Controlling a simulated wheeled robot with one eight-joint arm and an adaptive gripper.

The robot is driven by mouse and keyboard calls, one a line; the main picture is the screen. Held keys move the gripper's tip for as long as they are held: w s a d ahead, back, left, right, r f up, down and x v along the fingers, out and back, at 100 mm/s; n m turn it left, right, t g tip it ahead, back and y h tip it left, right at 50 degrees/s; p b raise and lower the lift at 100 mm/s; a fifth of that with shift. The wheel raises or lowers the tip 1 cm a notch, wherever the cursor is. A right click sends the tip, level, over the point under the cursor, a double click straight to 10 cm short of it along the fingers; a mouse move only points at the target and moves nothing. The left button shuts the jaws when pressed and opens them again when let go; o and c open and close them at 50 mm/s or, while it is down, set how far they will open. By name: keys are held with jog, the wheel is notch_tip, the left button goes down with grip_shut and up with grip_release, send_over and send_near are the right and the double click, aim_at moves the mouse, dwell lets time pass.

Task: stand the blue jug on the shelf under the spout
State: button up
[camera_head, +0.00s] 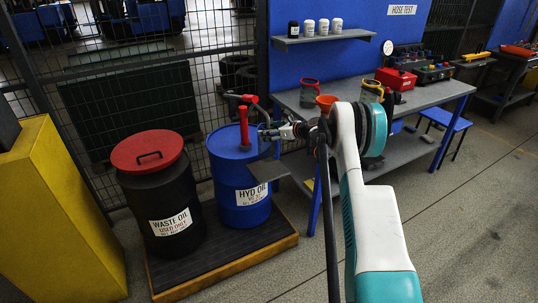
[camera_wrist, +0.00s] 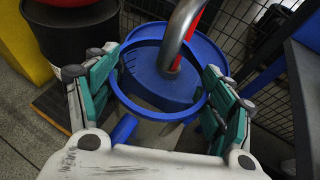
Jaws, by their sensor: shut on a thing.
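The blue jug shows in the wrist view as a round blue rim (camera_wrist: 150,116) with a blue handle at its near side. My gripper (camera_wrist: 163,72) is shut on it, with teal fingers on either side. The grey spout (camera_wrist: 184,22) comes down from the top and overlaps the jug's opening in that view; I cannot tell its height above the rim. In the head view my gripper (camera_head: 277,132) is by the spout in front of the blue drum (camera_head: 222,160). The small grey shelf (camera_head: 268,171) is below it. The jug is not clear there.
A red hand pump (camera_head: 244,125) stands on the drum. A black waste-oil drum (camera_head: 160,205) with a red lid is beside it on a low pallet (camera_head: 225,260). A workbench (camera_head: 430,97) with containers stands to the right. Wire fencing is behind.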

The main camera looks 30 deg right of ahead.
aim_at(275, 144)
notch_tip(275, 144, down, 7)
jog(key=shift+f+b, duration=0.15)
jog(key=shift+b, duration=0.8)
jog(key=shift+f, duration=0.2)
jog(key=o, duration=1.4)
jog(key=shift+r, duration=0.1)
jog(key=shift+r, duration=0.15)
jog(key=p+v, duration=0.2)
jog(key=v, duration=1)
jog(key=shift+p, duration=0.4)
